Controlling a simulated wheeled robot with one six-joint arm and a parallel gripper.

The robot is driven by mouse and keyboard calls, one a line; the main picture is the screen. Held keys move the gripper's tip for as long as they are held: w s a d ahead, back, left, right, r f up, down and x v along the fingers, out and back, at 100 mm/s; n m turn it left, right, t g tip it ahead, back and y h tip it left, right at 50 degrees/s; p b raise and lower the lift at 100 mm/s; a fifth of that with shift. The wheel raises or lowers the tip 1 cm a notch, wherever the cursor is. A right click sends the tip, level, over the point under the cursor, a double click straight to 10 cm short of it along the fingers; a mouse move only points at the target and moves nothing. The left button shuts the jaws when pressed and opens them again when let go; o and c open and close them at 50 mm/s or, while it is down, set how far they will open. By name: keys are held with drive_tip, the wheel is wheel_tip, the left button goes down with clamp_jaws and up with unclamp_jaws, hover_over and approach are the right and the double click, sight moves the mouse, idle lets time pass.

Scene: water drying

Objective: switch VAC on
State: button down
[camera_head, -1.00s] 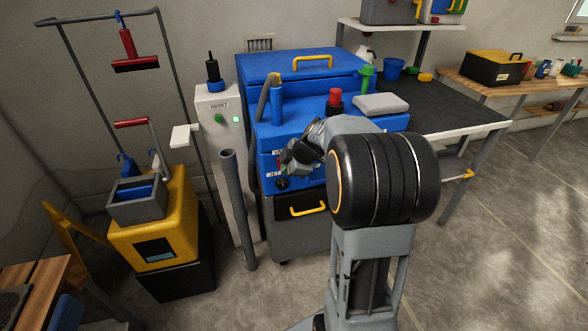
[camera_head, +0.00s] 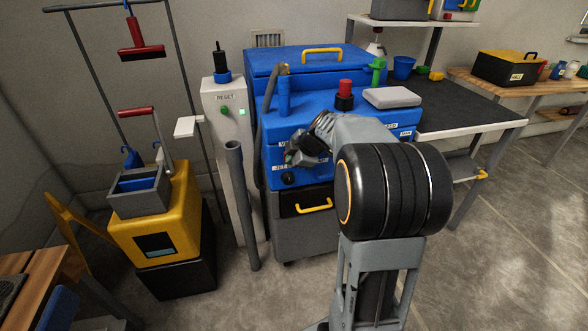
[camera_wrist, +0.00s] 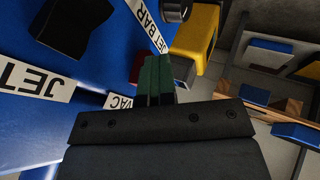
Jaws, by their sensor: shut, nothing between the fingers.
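The VAC label (camera_wrist: 121,102) shows on the blue machine front (camera_wrist: 35,125) in the wrist view, partly covered by my gripper. A small dark red part (camera_wrist: 135,68) sits just beyond the label, beside my fingertips; it is mostly hidden, and I cannot tell whether it is the VAC switch or whether my fingers touch it. My gripper (camera_wrist: 156,78) is shut and empty, its green-tipped fingers close to the front. In the head view my gripper (camera_head: 290,156) is at the left part of the blue machine (camera_head: 303,107), and the switch is hidden there.
A black knob (camera_wrist: 75,27) sits between the JET and JET BAR labels. A grey post (camera_head: 243,205), a white RESET pillar (camera_head: 226,150) and a yellow cart (camera_head: 155,225) stand left of the machine. A red button (camera_head: 345,90) is on top. Open floor lies right.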

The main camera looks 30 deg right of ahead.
drive_tip(key=shift+r+p, duration=0.2)
drive_tip(key=shift+p, duration=0.1)
drive_tip(key=shift+w+r, duration=0.1)
drive_tip(key=shift+r, duration=0.85)
drive_tip(key=s+a+f+v, duration=0.1)
drive_tip(key=s+v, duration=0.1)
drive_tip(key=v, duration=1)
drive_tip(key=shift+p, duration=0.3)
drive_tip(key=shift+s, duration=0.1)
